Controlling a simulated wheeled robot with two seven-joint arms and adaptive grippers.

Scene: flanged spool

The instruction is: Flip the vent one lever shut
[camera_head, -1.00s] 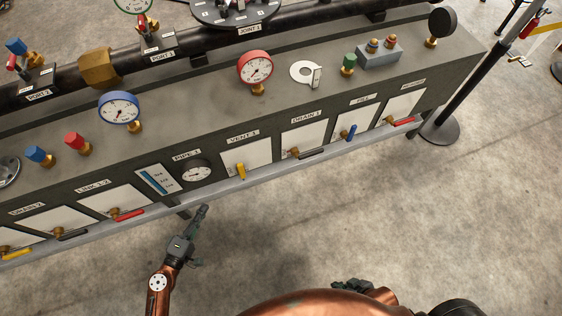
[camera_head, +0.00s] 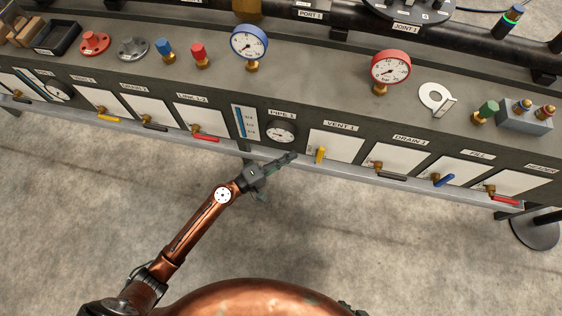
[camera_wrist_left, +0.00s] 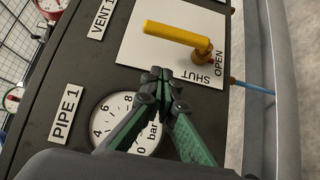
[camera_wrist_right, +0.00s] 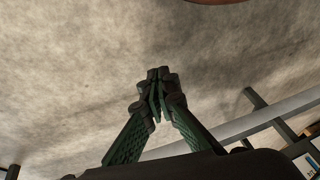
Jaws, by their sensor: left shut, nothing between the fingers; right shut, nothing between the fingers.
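The vent one lever (camera_head: 320,155) is a yellow handle at the lower left of the white plate under the VENT 1 label (camera_head: 341,126). In the left wrist view the yellow lever (camera_wrist_left: 175,33) extends left from its brass pivot, with the words OPEN and SHUT beside the pivot. My left gripper (camera_head: 291,156) is shut and empty, just left of the lever in the head view and apart from it. In the left wrist view its fingertips (camera_wrist_left: 160,76) are below the lever, near the plate's edge. My right gripper (camera_wrist_right: 158,78) is shut and empty over bare floor.
The PIPE 1 gauge (camera_head: 281,132) is next to the left gripper. A red lever (camera_head: 205,137) is left and the DRAIN 1 dark lever (camera_head: 391,175) right. A grey ledge (camera_head: 350,172) runs below the panel. The floor in front is clear.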

